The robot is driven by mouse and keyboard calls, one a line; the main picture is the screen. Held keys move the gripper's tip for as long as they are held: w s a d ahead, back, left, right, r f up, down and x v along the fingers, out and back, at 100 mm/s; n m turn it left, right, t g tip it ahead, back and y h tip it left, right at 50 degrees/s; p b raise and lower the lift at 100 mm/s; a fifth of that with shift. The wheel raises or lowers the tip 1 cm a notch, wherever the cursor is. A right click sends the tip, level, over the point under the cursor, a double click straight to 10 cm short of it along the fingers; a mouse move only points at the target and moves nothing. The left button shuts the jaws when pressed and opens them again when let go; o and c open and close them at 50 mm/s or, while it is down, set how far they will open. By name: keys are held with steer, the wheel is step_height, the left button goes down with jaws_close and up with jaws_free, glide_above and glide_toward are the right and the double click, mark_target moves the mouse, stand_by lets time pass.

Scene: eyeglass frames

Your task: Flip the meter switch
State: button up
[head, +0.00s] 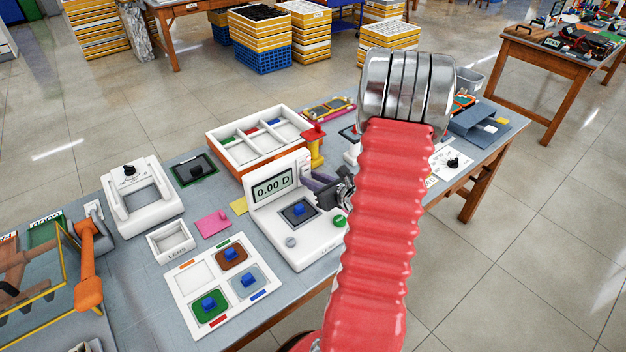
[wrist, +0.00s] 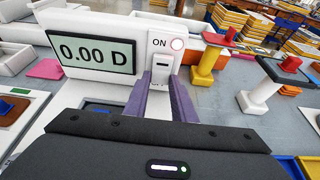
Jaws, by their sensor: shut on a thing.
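The white meter (head: 302,231) stands on the table, its display (head: 272,184) reading 0.00 D. In the wrist view the display (wrist: 93,50) fills the upper left. Right of it is a white switch panel (wrist: 172,32) marked ON, with a pale, pink-rimmed round light. My gripper (wrist: 160,84) has its purple fingers at the lower part of this panel, shut on the meter switch; the fingers hide most of the switch. In the head view my gripper (head: 310,176) reaches the meter's right side, partly behind my red arm.
A dark square with a blue knob (head: 298,209) sits on the meter's base. Left are a card (head: 210,315) with coloured lens pieces and a white LENS tray (head: 171,242). Behind stand a divided white tray (head: 262,137) and a yellow post with a red top (head: 315,145).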

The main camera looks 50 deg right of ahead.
steer(key=shift+w+f+t, duration=0.1)
steer(key=shift+f+t, duration=0.3)
steer(key=shift+t, duration=0.6)
steer(key=o, duration=1.1)
steer(key=shift+c, duration=0.2)
steer(key=v, duration=1.4)
steer(key=shift+a+f, duration=0.1)
steer(key=shift+f, duration=0.05)
steer(key=shift+w, duration=0.1)
